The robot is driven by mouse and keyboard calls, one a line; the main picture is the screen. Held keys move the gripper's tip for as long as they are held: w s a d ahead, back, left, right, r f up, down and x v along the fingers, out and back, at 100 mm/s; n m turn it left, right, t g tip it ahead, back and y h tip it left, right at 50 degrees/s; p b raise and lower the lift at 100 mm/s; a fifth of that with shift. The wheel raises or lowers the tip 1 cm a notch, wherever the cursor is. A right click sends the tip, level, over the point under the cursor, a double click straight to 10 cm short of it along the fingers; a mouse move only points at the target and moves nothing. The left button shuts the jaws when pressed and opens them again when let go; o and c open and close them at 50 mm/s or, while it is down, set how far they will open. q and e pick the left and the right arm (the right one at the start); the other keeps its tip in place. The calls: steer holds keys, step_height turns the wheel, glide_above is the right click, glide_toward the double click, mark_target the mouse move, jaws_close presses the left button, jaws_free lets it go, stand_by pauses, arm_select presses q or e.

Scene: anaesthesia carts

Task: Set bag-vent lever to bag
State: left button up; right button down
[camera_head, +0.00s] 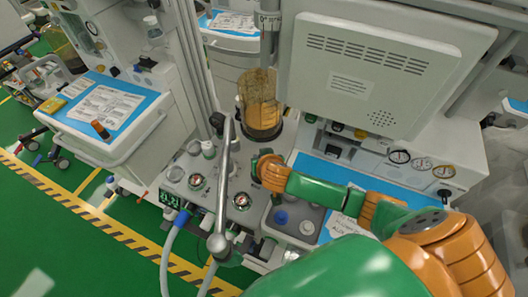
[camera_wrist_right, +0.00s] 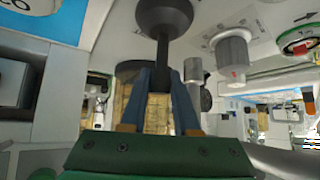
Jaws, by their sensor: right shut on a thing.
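The bag-vent lever (camera_wrist_right: 163,18) shows at the top of the right wrist view as a black rounded knob on a dark stem. My right gripper (camera_wrist_right: 165,78) has its two blue-grey fingers on either side of the stem and is shut on it. In the head view my right gripper (camera_head: 258,160) reaches in from the right, just below the absorber canister with tan granules (camera_head: 260,95). There the lever is hidden or too small to make out, and its setting cannot be read. My left gripper is not in view.
A small grey tray (camera_head: 290,219) with cups sits below. A large monitor back (camera_head: 375,75) stands behind. Green floor is open at left.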

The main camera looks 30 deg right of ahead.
steer(key=shift+s+a+f+t+h+b, duration=0.1)
steer(key=shift+s+a+t+h+b, duration=0.3)
steer(key=shift+a+t+h, duration=0.1)
steer(key=shift+n, duration=0.3)
steer(key=c, duration=0.7)
jaws_free()
steer(key=shift+o, duration=0.2)
steer(key=v, duration=0.7)
